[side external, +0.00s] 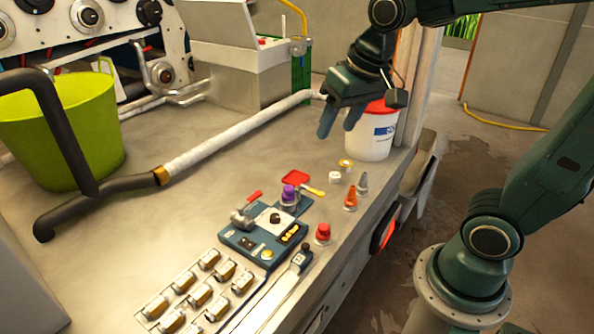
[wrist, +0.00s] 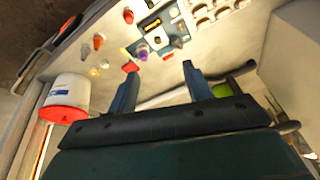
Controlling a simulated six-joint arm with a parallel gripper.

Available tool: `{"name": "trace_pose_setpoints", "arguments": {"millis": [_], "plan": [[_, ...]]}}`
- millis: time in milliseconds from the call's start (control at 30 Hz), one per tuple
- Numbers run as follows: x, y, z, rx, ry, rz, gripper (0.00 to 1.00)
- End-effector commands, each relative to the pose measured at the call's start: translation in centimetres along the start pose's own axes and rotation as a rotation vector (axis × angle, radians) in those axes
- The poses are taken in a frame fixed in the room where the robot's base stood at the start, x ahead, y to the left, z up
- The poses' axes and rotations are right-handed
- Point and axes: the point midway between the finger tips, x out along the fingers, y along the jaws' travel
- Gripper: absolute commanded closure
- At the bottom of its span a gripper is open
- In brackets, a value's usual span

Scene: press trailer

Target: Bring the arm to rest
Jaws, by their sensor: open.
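My gripper (side external: 339,122) is dark green with two blue-grey fingers. In the side external view it hangs above the work surface, in front of the white bucket with the red lid (side external: 375,130), and its fingers point down. In the wrist view my gripper (wrist: 157,82) shows its two fingers spread apart with nothing between them. My arm comes in from the right and reaches over the bench to the gripper. Part of the bucket is hidden behind the gripper.
A blue control panel (side external: 262,240) with a purple knob sits on the bench. Small coloured cones and caps (side external: 350,197) stand to its right. A long wrapped pipe (side external: 235,130) crosses the surface to a dark bent tube. A lime green tub (side external: 60,130) stands at left.

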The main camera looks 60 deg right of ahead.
Motion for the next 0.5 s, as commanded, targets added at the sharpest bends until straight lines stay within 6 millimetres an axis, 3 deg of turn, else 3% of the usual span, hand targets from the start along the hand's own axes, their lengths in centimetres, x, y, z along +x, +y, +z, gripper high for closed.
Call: {"name": "trace_pose_setpoints", "arguments": {"millis": [200,500], "plan": [[-2.2,0.6,3.7,-0.114,0.057,-0.019,0.5],[-3.5,1.6,8.3,-0.256,0.121,-0.033,0.5]]}}
